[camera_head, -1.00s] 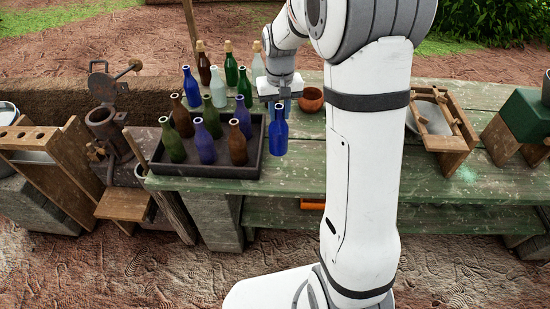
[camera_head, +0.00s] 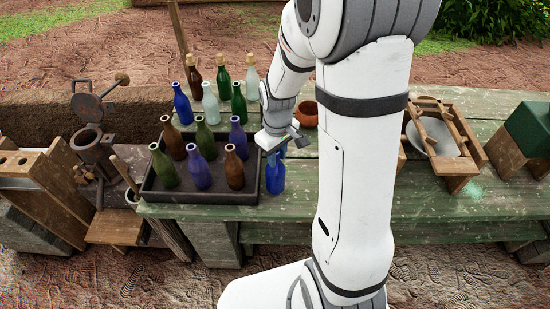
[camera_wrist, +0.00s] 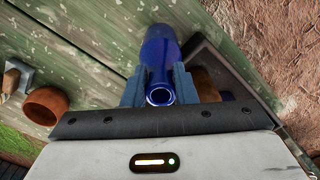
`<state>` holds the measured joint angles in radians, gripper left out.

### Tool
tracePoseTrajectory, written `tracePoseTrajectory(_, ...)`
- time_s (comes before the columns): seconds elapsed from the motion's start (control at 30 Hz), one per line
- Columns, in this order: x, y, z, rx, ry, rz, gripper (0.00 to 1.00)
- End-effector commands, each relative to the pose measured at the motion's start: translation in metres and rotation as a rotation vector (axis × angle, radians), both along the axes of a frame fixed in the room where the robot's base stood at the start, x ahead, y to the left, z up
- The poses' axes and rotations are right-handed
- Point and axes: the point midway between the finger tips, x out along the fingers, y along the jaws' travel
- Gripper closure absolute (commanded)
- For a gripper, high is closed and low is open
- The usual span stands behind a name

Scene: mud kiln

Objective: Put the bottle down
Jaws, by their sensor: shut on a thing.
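A blue glass bottle (camera_head: 275,176) hangs upright or nearly so below my gripper (camera_head: 283,150), just right of the dark tray (camera_head: 212,198) on the green table. My gripper is shut on the bottle's upper part; in the wrist view the blue bottle (camera_wrist: 160,45) sits between both fingers (camera_wrist: 160,88), its open mouth facing the camera. The bottle's base is close to the tabletop near the front edge; I cannot tell whether it touches.
The tray holds several brown, green and blue bottles, with more bottles (camera_head: 222,85) behind it. A clay bowl (camera_head: 307,115) stands behind my gripper. A wooden frame over a bowl (camera_head: 440,140) is on the right. Bare green tabletop (camera_head: 300,200) lies right of the held bottle.

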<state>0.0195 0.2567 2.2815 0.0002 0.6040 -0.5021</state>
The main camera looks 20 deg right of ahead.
Motion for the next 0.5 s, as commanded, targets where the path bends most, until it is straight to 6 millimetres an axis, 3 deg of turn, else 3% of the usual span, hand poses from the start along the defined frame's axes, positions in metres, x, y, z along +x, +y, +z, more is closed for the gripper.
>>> tracePoseTrajectory(0.13,0.0,-0.001,-0.016,0.0,0.001,-0.004,1.0)
tracePoseTrajectory(0.5,0.0,-0.003,-0.021,0.0,-0.001,-0.008,1.0)
